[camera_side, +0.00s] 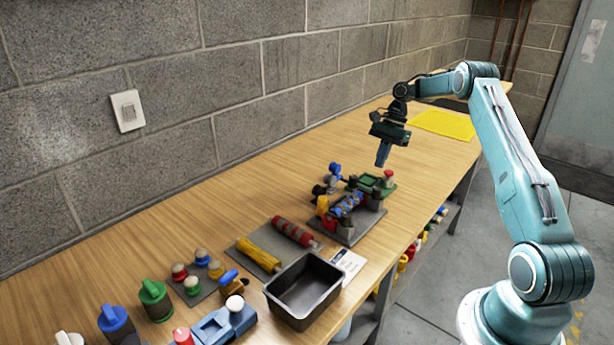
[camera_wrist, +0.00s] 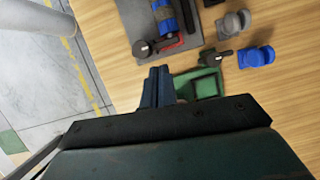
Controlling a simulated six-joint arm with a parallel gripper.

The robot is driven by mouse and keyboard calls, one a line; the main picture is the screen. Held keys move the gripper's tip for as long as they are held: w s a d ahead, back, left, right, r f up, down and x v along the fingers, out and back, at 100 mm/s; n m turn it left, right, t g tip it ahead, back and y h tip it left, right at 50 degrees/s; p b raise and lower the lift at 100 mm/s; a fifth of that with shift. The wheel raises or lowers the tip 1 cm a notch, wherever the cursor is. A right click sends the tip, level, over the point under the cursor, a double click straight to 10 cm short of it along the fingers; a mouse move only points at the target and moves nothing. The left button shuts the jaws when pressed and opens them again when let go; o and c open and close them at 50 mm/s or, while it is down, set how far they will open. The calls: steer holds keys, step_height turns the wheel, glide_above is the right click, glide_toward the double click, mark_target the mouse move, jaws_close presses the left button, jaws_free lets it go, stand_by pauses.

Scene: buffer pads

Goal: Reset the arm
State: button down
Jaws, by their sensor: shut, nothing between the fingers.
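My gripper (camera_side: 382,153) points down above the wooden bench, over the back end of the work area. Its blue fingers are shut and hold nothing. They also show in the wrist view (camera_wrist: 157,86), in front of a green block (camera_wrist: 199,85). In the side view the green block (camera_side: 372,183), with a red knob, sits on the bench below the gripper, which is apart from it. A grey plate with a blue-and-dark fixture (camera_side: 347,207) lies just in front of it.
A black tray (camera_side: 304,290) stands near the bench's front edge. Red and yellow rollers lie on a grey pad (camera_side: 257,254) beside it. Several knobbed parts stand at the lower left. A yellow mat (camera_side: 444,124) lies at the back. A block wall runs along the left.

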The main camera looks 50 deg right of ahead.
steer(key=s+a+r+n+t+h, duration=0.3)
steer(key=a+r+n, duration=0.6)
steer(key=a+r, duration=1.3)
steer(key=s+a+r+n, duration=0.2)
steer(key=s+a+n, duration=0.3)
steer(key=s+a, duration=0.55)
steer(key=s+f+n+t, duration=0.1)
steer(key=s+f+n, duration=0.1)
steer(key=s, duration=0.4)
steer(key=s+f+n+t+h, duration=0.1)
steer(key=s+n, duration=0.2)
steer(key=s, duration=0.4)
steer(key=shift+s+a+f, duration=0.2)
steer(key=shift+a+f, duration=0.1)
steer(key=shift+f, duration=0.1)
